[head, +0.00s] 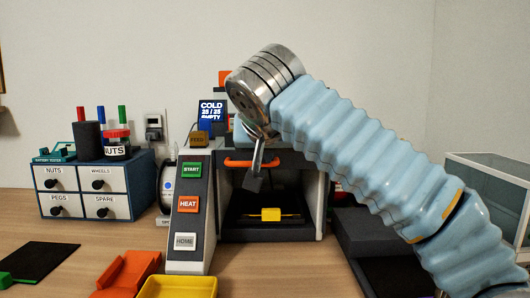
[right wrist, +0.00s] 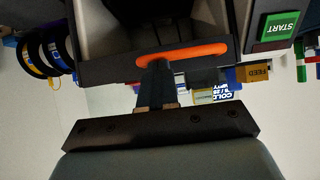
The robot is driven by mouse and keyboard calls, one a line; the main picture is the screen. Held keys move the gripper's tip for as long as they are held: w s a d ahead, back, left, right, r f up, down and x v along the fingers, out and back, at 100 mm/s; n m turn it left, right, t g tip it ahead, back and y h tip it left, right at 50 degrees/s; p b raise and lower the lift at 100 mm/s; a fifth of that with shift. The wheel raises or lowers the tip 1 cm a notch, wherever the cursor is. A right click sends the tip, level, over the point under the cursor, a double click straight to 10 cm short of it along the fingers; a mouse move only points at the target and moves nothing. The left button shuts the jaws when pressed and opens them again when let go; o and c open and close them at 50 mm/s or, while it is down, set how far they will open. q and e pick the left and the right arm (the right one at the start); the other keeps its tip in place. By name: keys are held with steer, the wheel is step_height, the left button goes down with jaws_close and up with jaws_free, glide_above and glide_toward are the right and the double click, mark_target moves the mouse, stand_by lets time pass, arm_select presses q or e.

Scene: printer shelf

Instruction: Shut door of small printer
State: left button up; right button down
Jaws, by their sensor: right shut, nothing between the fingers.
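The small printer (head: 314,205) stands on the table with its front opening uncovered. Its dark door (head: 288,159) is up at the top of the opening, and an orange handle (head: 238,163) runs along it. My right gripper (head: 254,184) hangs from above in front of the handle, shut and empty. In the right wrist view the fingers (right wrist: 156,72) point at the orange handle (right wrist: 190,51) and overlap its edge; whether they touch it I cannot tell. My left gripper is out of view.
A yellow piece (head: 271,214) lies on the dark bed inside the printer. The START/HEAT/HOME panel (head: 188,226) stands left of the opening. A yellow tray (head: 178,287) and an orange part (head: 127,272) lie in front. Bare table (head: 285,270) lies before the printer.

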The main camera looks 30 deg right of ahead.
step_height(320, 180, down, 15)
steer(key=b, duration=1.1)
steer(key=shift+b, duration=0.3)
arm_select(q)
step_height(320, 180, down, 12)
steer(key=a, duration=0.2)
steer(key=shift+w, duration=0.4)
arm_select(e)
steer(key=shift+f, duration=0.3)
